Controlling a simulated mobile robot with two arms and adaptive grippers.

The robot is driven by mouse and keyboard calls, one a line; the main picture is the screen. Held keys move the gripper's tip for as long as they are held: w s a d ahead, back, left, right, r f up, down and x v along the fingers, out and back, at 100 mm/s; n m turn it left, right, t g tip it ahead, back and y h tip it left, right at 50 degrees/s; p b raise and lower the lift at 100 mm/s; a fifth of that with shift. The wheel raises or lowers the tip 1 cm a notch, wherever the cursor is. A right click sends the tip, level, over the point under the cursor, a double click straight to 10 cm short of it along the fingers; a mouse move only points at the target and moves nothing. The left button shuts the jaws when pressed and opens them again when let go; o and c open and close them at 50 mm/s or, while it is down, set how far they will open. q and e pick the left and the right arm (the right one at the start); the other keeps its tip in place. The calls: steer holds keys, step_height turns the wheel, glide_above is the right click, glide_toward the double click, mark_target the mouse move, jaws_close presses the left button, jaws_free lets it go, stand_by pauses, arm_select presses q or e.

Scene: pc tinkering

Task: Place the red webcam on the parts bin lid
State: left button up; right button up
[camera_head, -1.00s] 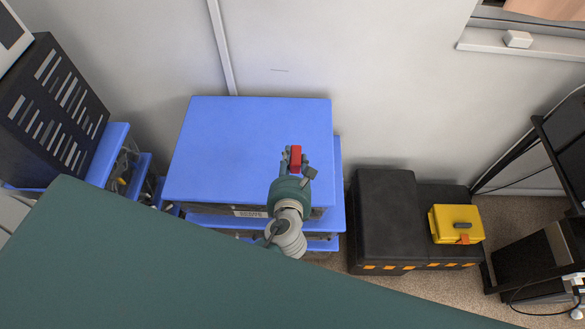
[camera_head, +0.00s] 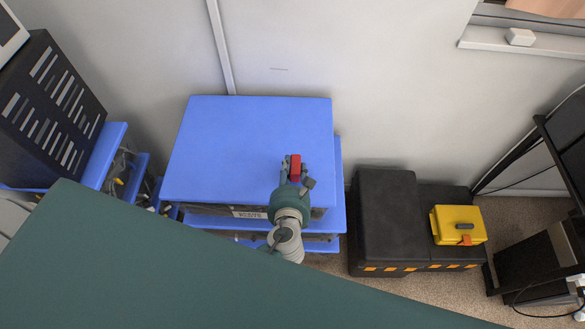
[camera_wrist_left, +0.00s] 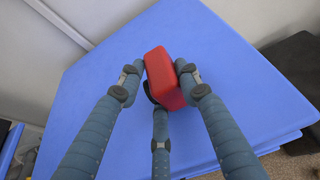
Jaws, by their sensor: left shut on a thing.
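The red webcam (camera_head: 294,167) is over the right front part of the blue parts bin lid (camera_head: 235,140). My left gripper (camera_head: 294,174) is shut on it. In the left wrist view the red webcam (camera_wrist_left: 164,78) sits between the fingers of the left gripper (camera_wrist_left: 160,85), with the blue lid (camera_wrist_left: 225,85) below and around it. A dark part shows at the webcam's lower left side. I cannot tell whether the webcam touches the lid. My right gripper is not in view.
The rest of the lid is bare. Black cases (camera_head: 388,215) stand to the right on the floor, with a yellow box (camera_head: 457,225) on top. A black slotted case (camera_head: 50,110) stands at the left. A dark green surface (camera_head: 130,270) fills the foreground.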

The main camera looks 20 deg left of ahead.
arm_select(q)
steer(key=o, duration=1.2)
